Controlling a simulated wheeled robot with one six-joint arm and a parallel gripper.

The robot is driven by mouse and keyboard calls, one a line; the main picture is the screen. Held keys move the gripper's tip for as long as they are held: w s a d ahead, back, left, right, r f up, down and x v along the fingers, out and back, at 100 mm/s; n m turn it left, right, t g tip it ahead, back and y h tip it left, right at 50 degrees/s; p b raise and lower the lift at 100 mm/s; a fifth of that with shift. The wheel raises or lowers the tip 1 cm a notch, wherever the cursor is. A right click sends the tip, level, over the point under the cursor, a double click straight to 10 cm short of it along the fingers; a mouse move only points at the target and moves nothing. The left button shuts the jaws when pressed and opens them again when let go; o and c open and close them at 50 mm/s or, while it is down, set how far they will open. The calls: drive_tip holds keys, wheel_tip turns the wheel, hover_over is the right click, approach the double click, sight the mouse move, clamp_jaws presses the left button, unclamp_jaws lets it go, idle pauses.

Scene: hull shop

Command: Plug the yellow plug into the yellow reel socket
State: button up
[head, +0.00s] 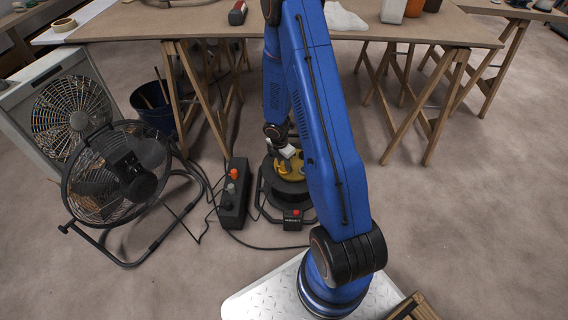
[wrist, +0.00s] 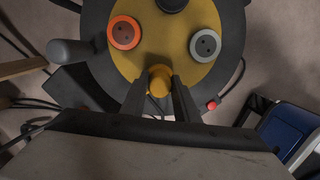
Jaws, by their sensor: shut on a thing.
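My gripper (wrist: 159,84) is shut on the yellow plug (wrist: 160,76), which sits between the two dark fingers over the lower part of the reel's yellow face. The cable reel (head: 288,192) stands on the floor, black with a yellow top face (wrist: 185,60). That face carries an orange socket (wrist: 124,33) and a grey socket (wrist: 205,45). I do not see a separate yellow socket; the plug and fingers cover the face there. I cannot tell whether the plug touches the face. In the head view my gripper (head: 285,152) is at the reel's top, partly hidden by my arm.
A dark power box (head: 234,198) with an orange and a grey plug stands just left of the reel. A black floor fan (head: 118,175) and a dark bucket (head: 155,110) are further left. A trestle workbench (head: 420,27) stands behind. The floor at right is clear.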

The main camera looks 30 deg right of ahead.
drive_tip(key=o, duration=1.1)
drive_tip(key=a+r, duration=0.1)
drive_tip(key=r, duration=1)
drive_tip(key=a+r, duration=0.1)
drive_tip(key=r, duration=0.5)
drive_tip(key=shift+s+a+r, duration=0.1)
drive_tip(key=shift+s+a, duration=0.15)
drive_tip(key=shift+a, duration=0.05)
